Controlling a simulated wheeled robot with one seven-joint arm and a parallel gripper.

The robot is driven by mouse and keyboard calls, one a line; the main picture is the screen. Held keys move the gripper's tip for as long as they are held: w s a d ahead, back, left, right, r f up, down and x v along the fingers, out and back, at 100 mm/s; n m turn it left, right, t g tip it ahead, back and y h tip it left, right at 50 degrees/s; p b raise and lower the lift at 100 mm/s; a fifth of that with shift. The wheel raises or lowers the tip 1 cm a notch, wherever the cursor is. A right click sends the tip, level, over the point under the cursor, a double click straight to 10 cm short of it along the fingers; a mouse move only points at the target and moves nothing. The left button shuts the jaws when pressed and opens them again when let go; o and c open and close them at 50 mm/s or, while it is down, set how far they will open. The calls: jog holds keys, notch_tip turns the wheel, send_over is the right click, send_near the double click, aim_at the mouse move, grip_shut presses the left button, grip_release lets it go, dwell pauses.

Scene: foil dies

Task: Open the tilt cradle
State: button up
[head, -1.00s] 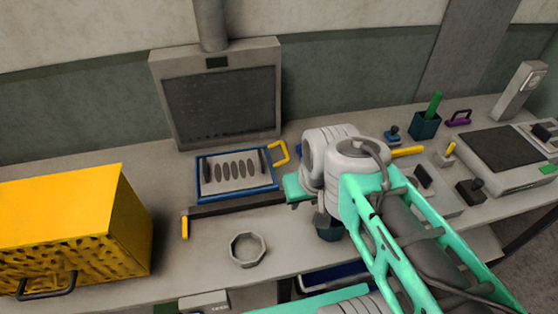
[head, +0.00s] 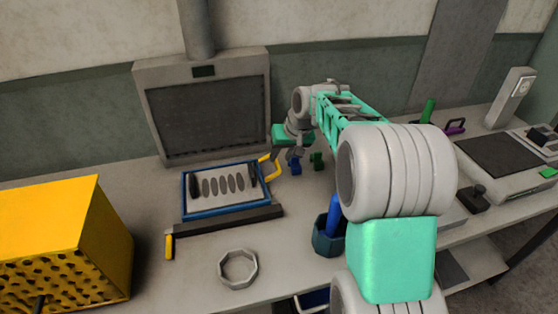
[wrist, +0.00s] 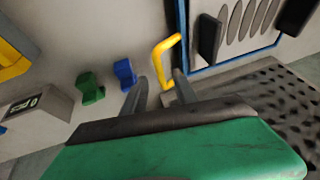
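The tilt cradle is a shallow blue-framed tray (head: 231,211) on the bench, with a row of dark oval pieces inside. Its yellow handle (head: 276,174) sticks out at the right side. My gripper (head: 296,155) is just behind and right of this handle, above the bench. In the wrist view my gripper (wrist: 159,84) has its two fingers apart with nothing held. The yellow handle (wrist: 160,50) shows there just beyond the fingertips, and I see no contact. The cradle's blue frame (wrist: 235,61) is in the upper right of that view.
Small blue (head: 296,167) and green (head: 317,161) pieces stand right of the handle. A grey panelled unit (head: 207,120) stands behind the cradle. A dark bar with a yellow end (head: 169,246), an octagonal ring (head: 238,286) and a dark cup (head: 326,243) are nearer. A yellow box (head: 60,240) is at left.

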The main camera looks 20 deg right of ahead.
aim_at(277, 163)
jog(key=x, duration=0.3)
jog(key=shift+f, duration=0.15)
jog(key=shift+c, duration=0.2)
grip_shut()
dwell(1.0)
